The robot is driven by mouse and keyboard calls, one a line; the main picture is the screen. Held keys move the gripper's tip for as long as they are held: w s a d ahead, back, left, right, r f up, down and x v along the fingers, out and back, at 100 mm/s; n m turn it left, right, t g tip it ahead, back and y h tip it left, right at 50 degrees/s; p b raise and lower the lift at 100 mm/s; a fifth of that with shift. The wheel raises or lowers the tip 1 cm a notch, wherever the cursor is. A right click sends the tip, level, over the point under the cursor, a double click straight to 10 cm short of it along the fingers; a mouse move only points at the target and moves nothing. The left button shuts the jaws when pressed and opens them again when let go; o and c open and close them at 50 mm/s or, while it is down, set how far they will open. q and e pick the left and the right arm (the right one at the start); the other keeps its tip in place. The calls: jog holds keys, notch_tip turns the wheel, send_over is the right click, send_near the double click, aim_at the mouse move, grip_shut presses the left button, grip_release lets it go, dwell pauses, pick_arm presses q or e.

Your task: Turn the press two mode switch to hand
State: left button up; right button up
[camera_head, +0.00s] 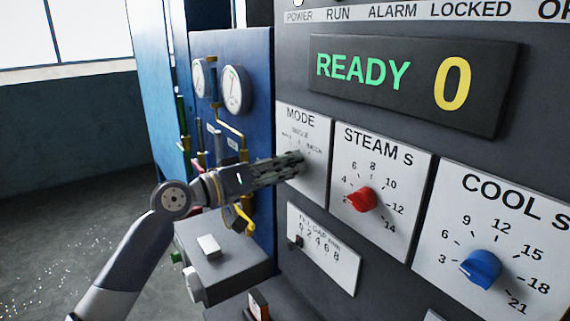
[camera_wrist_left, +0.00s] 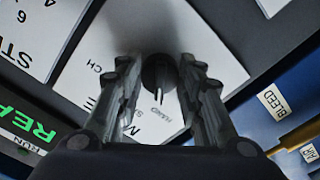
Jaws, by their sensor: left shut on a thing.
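The mode switch is a dark round knob, seen in the left wrist view (camera_wrist_left: 157,72), on a white plate headed MODE (camera_head: 314,188). My left gripper (camera_head: 296,164) reaches the plate from the left, and its fingertips hide the knob in the head view. In the left wrist view the two fingers (camera_wrist_left: 158,80) stand on either side of the knob, shut on it. A pale pointer mark on the knob points down, roughly toward the small print HAND. The other position labels are partly hidden or too small to read. My right gripper is not in view.
Right of the mode plate are the red STEAM knob (camera_head: 362,199) and the blue COOL knob (camera_head: 481,267). Above is a display (camera_head: 410,84) reading READY 0. Below is a plate with a small dark slider (camera_head: 296,242). Gauges (camera_head: 236,89) and yellow piping stand behind my arm.

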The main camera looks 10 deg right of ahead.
pick_arm(q)
jog(key=shift+r+n, duration=0.1)
jog(key=shift+n, duration=0.5)
jog(key=o, duration=1.1)
jog(key=shift+c, duration=0.2)
jog(key=v, duration=1.2)
